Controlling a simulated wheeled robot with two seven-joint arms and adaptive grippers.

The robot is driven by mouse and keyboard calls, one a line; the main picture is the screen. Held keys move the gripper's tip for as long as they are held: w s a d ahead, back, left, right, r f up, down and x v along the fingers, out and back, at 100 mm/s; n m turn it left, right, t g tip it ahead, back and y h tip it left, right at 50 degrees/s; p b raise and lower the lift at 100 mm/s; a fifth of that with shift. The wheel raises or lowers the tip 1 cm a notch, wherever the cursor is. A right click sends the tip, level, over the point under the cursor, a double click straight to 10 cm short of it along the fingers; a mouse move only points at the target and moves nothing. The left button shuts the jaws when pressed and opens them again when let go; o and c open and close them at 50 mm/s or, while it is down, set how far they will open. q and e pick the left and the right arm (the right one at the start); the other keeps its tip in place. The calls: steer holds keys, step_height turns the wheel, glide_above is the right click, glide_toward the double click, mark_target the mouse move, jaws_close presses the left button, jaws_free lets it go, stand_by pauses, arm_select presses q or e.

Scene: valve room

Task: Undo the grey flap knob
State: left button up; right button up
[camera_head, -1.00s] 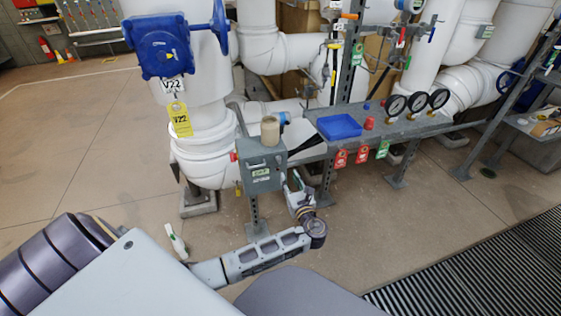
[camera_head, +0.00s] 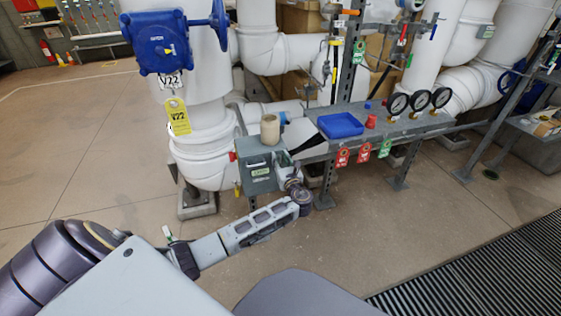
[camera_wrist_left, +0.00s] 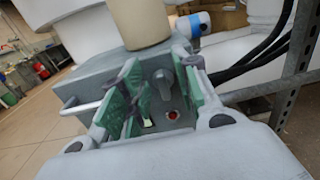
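In the left wrist view, a small grey knob (camera_wrist_left: 163,80) shows on the box face, above a red spot. My left gripper (camera_wrist_left: 160,90) is open, its green finger pads on either side of the knob, with gaps visible. I cannot tell how far the tips reach past it. In the head view my left gripper (camera_head: 283,163) is at the right side of the box, and the knob cannot be made out there. My right gripper is not in view.
A beige cylinder (camera_head: 270,129) stands on top of the box. A blue tray (camera_head: 339,125) and pressure gauges (camera_head: 420,101) are on the bench to the right. A white pipe with a yellow tag (camera_head: 178,116) stands left of the box. Floor in front is clear.

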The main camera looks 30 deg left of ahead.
arm_select(q)
steer(key=shift+w+a, duration=0.1)
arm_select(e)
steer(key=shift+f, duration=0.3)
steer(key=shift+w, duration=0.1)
arm_select(q)
steer(key=shift+c, duration=0.6)
jaws_close()
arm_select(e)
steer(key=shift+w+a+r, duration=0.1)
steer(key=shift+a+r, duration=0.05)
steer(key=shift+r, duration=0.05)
